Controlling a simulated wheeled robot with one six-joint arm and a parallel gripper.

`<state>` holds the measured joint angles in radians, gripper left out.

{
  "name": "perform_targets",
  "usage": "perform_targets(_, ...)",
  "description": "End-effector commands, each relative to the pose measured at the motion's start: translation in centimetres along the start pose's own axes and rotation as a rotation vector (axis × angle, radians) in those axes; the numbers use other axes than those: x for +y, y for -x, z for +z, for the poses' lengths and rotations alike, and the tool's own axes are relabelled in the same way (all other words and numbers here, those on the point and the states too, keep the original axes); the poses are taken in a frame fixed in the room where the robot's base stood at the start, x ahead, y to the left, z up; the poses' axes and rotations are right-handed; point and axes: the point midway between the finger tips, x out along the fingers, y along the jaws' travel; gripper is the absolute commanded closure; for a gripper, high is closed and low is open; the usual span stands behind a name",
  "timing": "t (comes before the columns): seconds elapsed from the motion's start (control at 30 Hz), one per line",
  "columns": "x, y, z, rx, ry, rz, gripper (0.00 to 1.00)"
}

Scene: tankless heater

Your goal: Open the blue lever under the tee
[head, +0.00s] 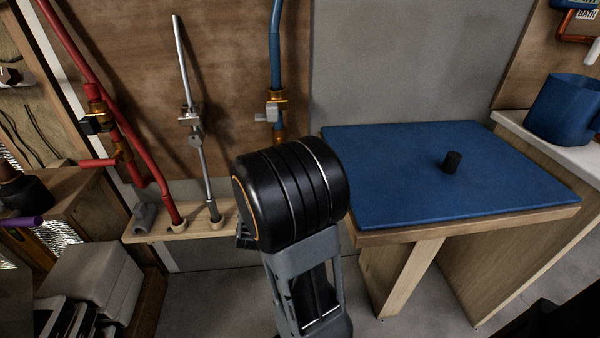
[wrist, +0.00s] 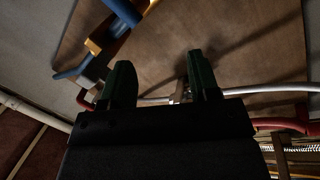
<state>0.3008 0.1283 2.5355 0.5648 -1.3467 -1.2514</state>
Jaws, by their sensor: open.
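The blue pipe (head: 276,45) comes down the back wall to a brass tee (head: 278,97) with a grey handle beside it. The part below the tee is hidden behind my arm in the head view. In the wrist view, a brass fitting (wrist: 98,46) with blue parts is at the upper left. A blue bar (wrist: 72,72), which looks like the lever, sticks out from it to the lower left. My gripper (wrist: 160,72) is open, with nothing seen held between its two dark green fingers. The fitting and bar are to the left of the fingers, apparently apart from them.
A grey pipe (head: 181,60) and a red pipe (head: 70,45) with a red lever (head: 98,162) stand to the left, footed on a wooden shelf (head: 150,235). A blue-topped table (head: 400,170) with a black knob (head: 452,162) stands right of my arm. A blue pot (head: 562,105) is far right.

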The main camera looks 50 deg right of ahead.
Motion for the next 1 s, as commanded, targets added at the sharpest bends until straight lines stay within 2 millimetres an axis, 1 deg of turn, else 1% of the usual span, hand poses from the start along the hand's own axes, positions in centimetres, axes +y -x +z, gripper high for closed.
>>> perform_targets(0.03, -1.3, 0.4, 2.4, -0.02, 0.069, 0.075, 0.44)
perform_targets(0.1, -1.1, 0.9, 4.1, -0.045, 0.165, 0.18, 0.44)
perform_targets(0.2, -0.7, 1.6, 5.8, -0.076, 0.276, 0.296, 0.44)
perform_targets(0.3, -0.5, 2.3, 6.8, -0.1, 0.356, 0.374, 0.44)
perform_targets(0.37, -0.3, 2.5, 7.1, -0.109, 0.388, 0.405, 0.44)
perform_targets(0.47, 0.1, 2.4, 7.4, -0.12, 0.417, 0.435, 0.44)
perform_targets(0.57, 0.8, 1.4, 7.4, -0.124, 0.424, 0.446, 0.44)
perform_targets(0.63, 1.5, 0.3, 7.4, -0.124, 0.426, 0.449, 0.44)
perform_targets(1.0, 4.4, -6.0, 7.6, -0.122, 0.423, 0.445, 0.44)
